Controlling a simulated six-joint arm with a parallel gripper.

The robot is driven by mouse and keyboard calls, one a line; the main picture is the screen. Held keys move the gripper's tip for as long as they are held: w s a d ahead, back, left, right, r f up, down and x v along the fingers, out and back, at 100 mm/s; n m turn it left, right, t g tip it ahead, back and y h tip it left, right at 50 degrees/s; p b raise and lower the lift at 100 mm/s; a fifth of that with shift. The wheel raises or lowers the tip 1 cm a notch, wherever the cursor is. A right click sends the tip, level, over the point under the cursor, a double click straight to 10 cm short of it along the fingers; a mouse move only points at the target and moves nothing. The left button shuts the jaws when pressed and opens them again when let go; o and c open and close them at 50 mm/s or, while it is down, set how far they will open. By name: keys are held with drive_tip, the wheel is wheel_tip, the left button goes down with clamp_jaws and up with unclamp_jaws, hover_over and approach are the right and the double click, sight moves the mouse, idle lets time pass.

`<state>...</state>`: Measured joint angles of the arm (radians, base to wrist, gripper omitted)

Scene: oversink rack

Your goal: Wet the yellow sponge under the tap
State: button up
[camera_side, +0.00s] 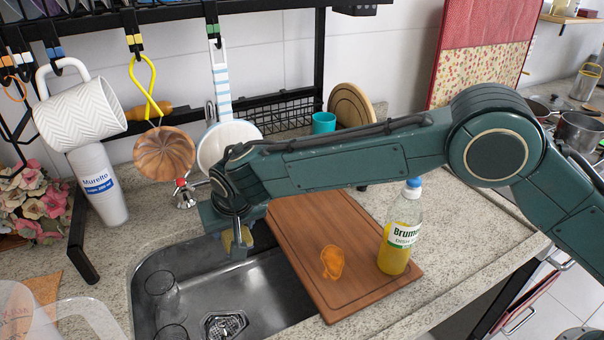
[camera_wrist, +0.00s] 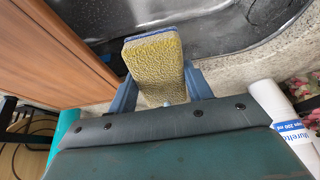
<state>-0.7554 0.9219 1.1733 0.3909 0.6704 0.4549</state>
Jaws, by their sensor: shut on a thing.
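My gripper (camera_side: 238,246) is shut on the yellow sponge (camera_side: 227,241), above the back part of the steel sink (camera_side: 262,290). In the wrist view the sponge (camera_wrist: 155,62) sits between the two blue fingers of my gripper (camera_wrist: 162,92). Its porous yellow face and a thin blue edge show, and it juts out past the fingers over the sink (camera_wrist: 225,30). The tap (camera_side: 184,194), with a red top, stands behind the sink, left of my gripper. Its spout is hard to make out, and no running water can be seen.
Clear glasses (camera_side: 162,287) stand in the sink's left side. A wooden board (camera_side: 345,255) lies right of the sink with a yellow bottle (camera_side: 401,232) on it. A black rack (camera_side: 320,60) with hanging mugs and tools spans the back.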

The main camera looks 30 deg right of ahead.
drive_tip(key=shift+d, duration=0.4)
drive_tip(key=shift+a, duration=0.4)
idle(0.6)
drive_tip(key=shift+s, duration=0.2)
drive_tip(key=s, duration=0.6)
idle(0.9)
idle(0.8)
drive_tip(key=shift+s, duration=0.1)
drive_tip(key=shift+s+r, duration=1.45)
drive_tip(key=shift+r, duration=0.05)
drive_tip(key=shift+d, duration=0.1)
